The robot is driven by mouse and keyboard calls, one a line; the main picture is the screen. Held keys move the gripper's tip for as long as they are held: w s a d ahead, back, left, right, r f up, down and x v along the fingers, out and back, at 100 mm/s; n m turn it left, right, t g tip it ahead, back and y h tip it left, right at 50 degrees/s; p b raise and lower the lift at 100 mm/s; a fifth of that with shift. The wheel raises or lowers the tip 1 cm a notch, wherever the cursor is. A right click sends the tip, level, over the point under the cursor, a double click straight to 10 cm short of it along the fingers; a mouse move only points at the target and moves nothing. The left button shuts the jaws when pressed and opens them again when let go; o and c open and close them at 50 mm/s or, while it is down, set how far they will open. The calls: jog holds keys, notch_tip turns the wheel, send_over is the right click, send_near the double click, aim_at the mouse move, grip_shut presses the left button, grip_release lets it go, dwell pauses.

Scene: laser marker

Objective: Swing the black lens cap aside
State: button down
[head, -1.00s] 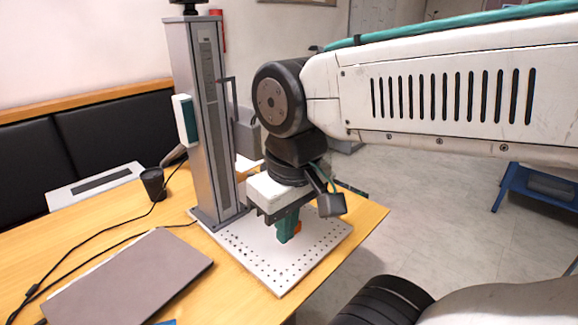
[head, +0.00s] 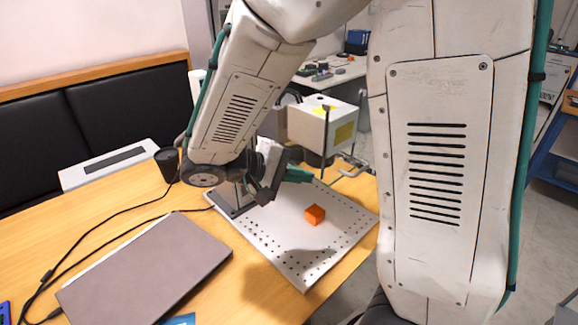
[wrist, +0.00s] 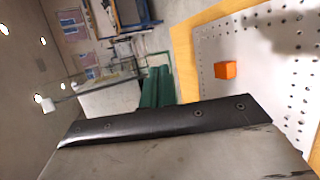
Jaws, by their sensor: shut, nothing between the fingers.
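I cannot make out the black lens cap in either view. The white laser head (head: 305,128), a box with yellow labels, stands over the perforated plate, partly behind my arm. My gripper (head: 305,176) has teal fingers, shut and empty, pointing right just below and in front of the laser head. The fingers also show in the wrist view (wrist: 158,85), with nothing between them. Whether they touch anything is unclear. The underside of the laser head is hidden.
An orange cube (head: 315,215) sits on the white perforated plate (head: 300,262), and also shows in the wrist view (wrist: 225,70). My arm hides most of the column.

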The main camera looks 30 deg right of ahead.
jog(key=w+a+f+n+t+h, duration=0.45)
jog(key=w+a+f+t, duration=0.3)
jog(key=w, duration=0.25)
jog(key=x, duration=1.4)
jog(key=shift+f+m, duration=0.2)
jog(key=shift+m, duration=0.25)
jog(key=shift+d, duration=0.1)
jog(key=w+m+g, duration=0.1)
jog(key=g, duration=0.1)
jog(key=w+d+m+g+h, duration=0.1)
jog(key=w+g, duration=0.1)
jog(key=shift+w+m, duration=0.15)
jog(key=shift+m, duration=0.25)
jog(key=shift+a, duration=0.1)
